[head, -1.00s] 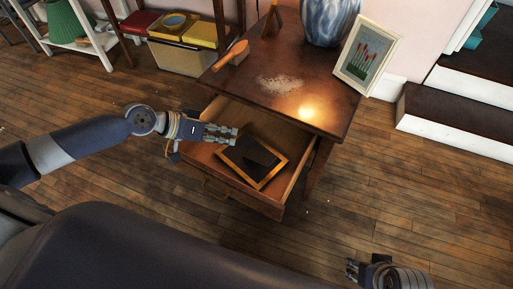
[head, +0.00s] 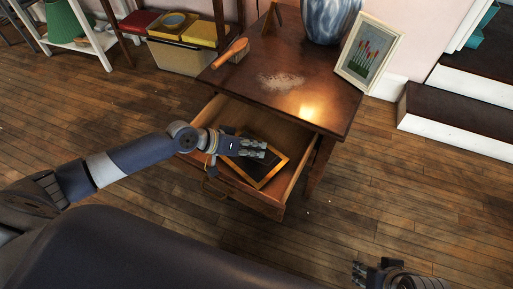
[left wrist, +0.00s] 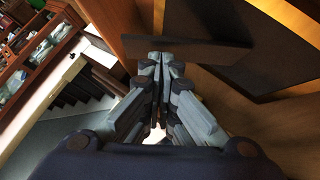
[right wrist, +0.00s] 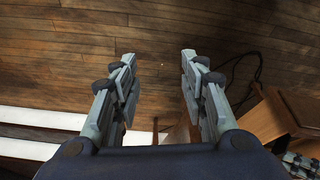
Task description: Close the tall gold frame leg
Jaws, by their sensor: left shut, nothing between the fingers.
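The gold frame (head: 272,178) lies back up in the open drawer, its dark back (left wrist: 270,60) edged in gold. In the left wrist view a thin brown flap, which looks like the leg (left wrist: 190,49), stands out from the back. My left gripper (head: 264,149) is shut and empty over the frame and hides part of it. Its fingertips (left wrist: 160,58) are at the flap's lower edge; I cannot tell whether they touch. My right gripper (right wrist: 157,57) is open and empty above the floor, and shows at the bottom right of the head view (head: 357,272).
The drawer (head: 243,197) is pulled out from the wooden table (head: 300,85). On the table are an orange-handled brush (head: 232,52), white crumbs, a blue-white vase (head: 330,20) and a cream picture frame (head: 368,55). White-edged steps (head: 450,120) stand at the right. Floor at the front is clear.

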